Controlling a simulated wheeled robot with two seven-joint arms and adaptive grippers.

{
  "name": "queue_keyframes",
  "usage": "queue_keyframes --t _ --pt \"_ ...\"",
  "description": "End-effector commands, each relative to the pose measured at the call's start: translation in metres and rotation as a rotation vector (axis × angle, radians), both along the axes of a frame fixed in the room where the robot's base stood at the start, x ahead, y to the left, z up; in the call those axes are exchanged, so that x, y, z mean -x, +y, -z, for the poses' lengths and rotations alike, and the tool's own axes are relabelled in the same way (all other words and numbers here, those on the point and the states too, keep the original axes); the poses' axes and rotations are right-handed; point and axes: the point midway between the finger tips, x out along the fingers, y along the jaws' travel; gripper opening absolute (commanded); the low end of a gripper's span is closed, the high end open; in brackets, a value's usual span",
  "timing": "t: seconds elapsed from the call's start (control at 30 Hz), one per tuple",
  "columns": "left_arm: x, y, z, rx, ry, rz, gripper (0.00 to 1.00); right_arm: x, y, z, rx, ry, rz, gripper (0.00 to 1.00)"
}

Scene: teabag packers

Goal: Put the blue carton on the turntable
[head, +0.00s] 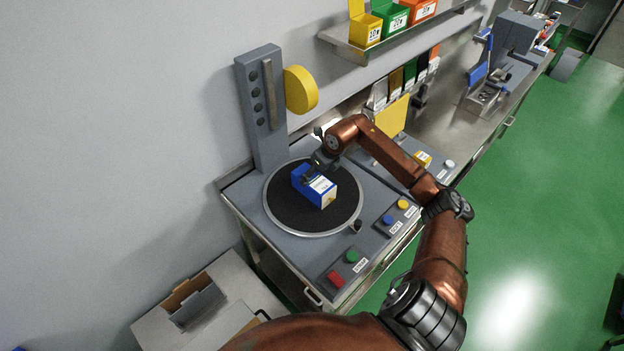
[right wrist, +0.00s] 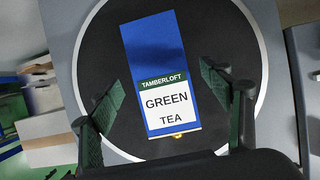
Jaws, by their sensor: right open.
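The blue carton (head: 314,186) lies on the black turntable (head: 285,212), near its middle. In the right wrist view the carton (right wrist: 150,50) has a white label reading "TAMBERLOFT GREEN TEA", and the turntable's dark disc (right wrist: 100,50) spreads around it. My right gripper (head: 318,166) is just above the carton's far end in the head view. In the right wrist view the gripper (right wrist: 165,95) is open, with one finger on each side of the carton and a gap to both. My left gripper is not in view.
A grey post with a yellow round head (head: 301,90) stands behind the turntable. Button panels (head: 345,266) sit at the bench's front. An open cardboard box (head: 195,300) stands lower left.

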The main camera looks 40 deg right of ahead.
Motion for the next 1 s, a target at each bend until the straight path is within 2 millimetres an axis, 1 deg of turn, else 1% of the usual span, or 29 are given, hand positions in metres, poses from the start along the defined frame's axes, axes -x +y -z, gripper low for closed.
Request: queue_keyframes --t 0.03,0.1,0.2,0.3,0.4,0.53,1.0 --pt "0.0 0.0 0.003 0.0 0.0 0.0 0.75 0.004 -0.002 -0.01 0.006 -0.001 -0.001 0.72" --pt "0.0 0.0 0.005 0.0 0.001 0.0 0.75 0.01 -0.002 -0.023 0.006 0.0 -0.001 0.72" --pt "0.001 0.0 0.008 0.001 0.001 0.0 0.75 0.017 -0.003 -0.039 0.004 0.0 0.001 0.72" --pt "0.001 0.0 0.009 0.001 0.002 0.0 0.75 0.022 -0.003 -0.051 0.003 0.002 0.001 0.72" --pt "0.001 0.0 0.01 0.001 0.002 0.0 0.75 0.025 -0.003 -0.059 0.001 0.001 0.0 0.72" --pt "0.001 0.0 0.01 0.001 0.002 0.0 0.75 0.026 -0.002 -0.063 0.0 0.001 0.001 0.72" --pt "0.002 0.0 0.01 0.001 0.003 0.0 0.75 0.026 -0.002 -0.063 -0.001 0.001 0.001 0.72"
